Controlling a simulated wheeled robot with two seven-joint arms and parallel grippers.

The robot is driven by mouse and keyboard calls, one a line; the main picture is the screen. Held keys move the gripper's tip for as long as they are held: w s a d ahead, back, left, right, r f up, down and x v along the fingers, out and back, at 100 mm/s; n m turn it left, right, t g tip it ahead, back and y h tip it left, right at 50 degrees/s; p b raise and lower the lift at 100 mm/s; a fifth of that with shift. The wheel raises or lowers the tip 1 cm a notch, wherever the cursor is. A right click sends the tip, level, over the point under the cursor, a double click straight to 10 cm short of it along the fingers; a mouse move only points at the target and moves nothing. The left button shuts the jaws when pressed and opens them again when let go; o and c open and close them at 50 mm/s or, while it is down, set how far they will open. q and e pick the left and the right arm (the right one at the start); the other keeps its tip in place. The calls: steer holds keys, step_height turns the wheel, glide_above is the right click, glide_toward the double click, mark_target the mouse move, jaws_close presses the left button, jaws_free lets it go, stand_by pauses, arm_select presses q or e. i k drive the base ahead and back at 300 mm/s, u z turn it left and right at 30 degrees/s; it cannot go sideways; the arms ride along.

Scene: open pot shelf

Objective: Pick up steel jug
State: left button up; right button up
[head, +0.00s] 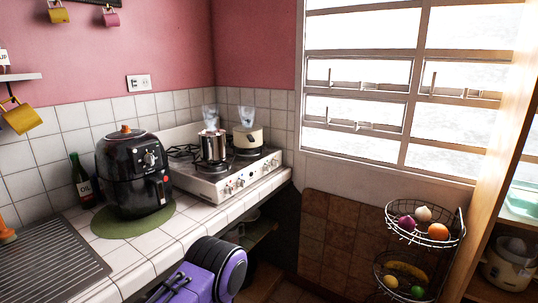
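The steel jug (213,146) appears to be the shiny metal vessel on the front left part of the white stove (211,187). It stands upright, and a dark handle seems to show low on its right side. Neither gripper can be made out in the head view, so nothing is seen touching the jug. A purple and black part at the bottom edge looks like my own body.
A cream pot (248,138) stands behind and right of the jug. A black air fryer (133,175) stands left of the stove on a green mat (108,227), beside an oil bottle (81,179). A wire fruit basket (425,236) is at right.

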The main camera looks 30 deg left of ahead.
mark_target(212, 140)
steer(key=z, duration=0.45)
steer(key=i, duration=1.1)
steer(key=u, duration=0.7)
